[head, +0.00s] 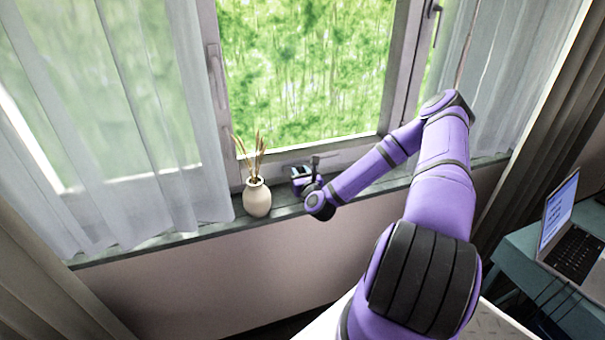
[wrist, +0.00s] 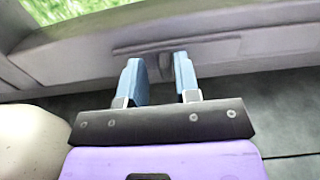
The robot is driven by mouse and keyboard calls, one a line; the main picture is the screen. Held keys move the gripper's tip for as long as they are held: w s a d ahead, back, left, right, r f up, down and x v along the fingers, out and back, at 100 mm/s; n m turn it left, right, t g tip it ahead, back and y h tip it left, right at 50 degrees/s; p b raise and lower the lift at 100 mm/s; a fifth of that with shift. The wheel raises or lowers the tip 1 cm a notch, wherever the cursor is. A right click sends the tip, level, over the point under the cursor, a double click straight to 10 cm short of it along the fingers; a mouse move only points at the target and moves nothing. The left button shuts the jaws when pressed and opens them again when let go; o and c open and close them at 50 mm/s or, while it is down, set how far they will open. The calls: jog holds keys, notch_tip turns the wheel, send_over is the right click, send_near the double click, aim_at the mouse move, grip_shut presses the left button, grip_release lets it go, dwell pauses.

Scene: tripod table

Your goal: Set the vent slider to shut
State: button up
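The vent (wrist: 215,46) is a long grey slotted strip on the lower window frame in the wrist view. Its slider knob (wrist: 165,64), a small grey tab, shows between my two blue fingertips, closer to the right one. My gripper (wrist: 157,68) is open, with a clear gap between the fingers; I cannot tell whether the right finger touches the knob. In the head view my gripper (head: 301,175) is low at the window frame above the sill, and it and my arm hide much of the vent.
A cream vase (head: 257,198) with dried stems stands on the sill (head: 190,239) just left of my gripper; it also shows at the wrist view's left edge (wrist: 30,142). Sheer curtains (head: 120,130) hang at both sides. A laptop (head: 570,240) sits on a desk at right.

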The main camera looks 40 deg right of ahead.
jog(key=shift+o, duration=0.3)
jog(key=shift+s, duration=0.1)
jog(key=v, duration=1)
jog(key=shift+s, duration=0.3)
jog(key=shift+a, duration=0.2)
